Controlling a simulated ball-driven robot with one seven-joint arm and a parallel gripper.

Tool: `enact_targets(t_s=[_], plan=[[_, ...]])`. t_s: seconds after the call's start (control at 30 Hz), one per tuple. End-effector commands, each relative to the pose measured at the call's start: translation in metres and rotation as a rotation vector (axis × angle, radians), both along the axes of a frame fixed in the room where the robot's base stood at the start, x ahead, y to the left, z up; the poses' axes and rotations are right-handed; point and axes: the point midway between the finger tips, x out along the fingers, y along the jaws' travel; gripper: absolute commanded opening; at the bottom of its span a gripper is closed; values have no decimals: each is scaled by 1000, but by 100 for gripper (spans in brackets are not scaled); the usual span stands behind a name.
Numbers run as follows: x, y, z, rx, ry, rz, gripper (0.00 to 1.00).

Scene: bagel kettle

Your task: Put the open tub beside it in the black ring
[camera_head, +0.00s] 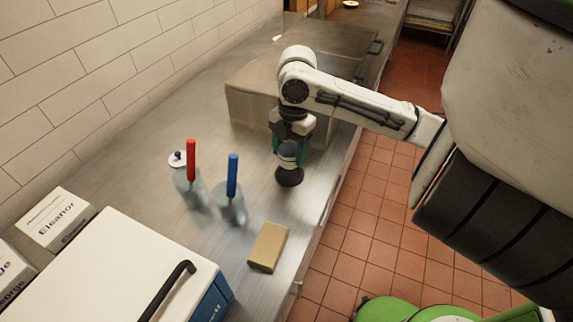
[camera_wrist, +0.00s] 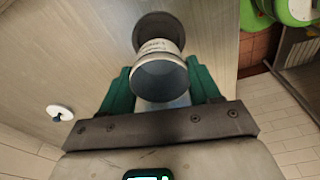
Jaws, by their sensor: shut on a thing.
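The open tub is pale with dark print on its side; it shows in the wrist view (camera_wrist: 160,78) with its round mouth facing the camera. My gripper (camera_head: 289,146) points down over the counter, and its green fingers (camera_wrist: 160,88) are shut on the tub from both sides. The tub also shows in the head view (camera_head: 287,158), just under the fingers. The black ring (camera_head: 289,178) is directly below the tub, and in the wrist view (camera_wrist: 158,24) it lies beyond it. The tub hides part of the ring, so I cannot tell whether its base is inside, touching or just above.
Two clear containers hold a red-handled tool (camera_head: 191,155) and a blue-handled tool (camera_head: 232,175) to the left. A tan block (camera_head: 268,247) lies near the front edge. A white box with a black handle (camera_head: 120,265) and a name box (camera_head: 55,217) stand nearer. A pale box (camera_head: 250,107) is behind my gripper.

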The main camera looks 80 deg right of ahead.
Motion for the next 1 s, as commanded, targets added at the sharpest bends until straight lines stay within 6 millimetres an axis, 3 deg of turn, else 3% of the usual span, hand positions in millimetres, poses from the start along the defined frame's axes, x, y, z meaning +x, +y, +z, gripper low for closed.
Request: enact_targets(t_s=[0.47, 0.83, 0.87, 1.0], plan=[[0, 0, -48, 0, 0, -2, 29], [0, 0, -54, 0, -1, 0, 29], [0, 0, -54, 0, -1, 0, 63], [0, 0, -53, 0, -1, 0, 76]])
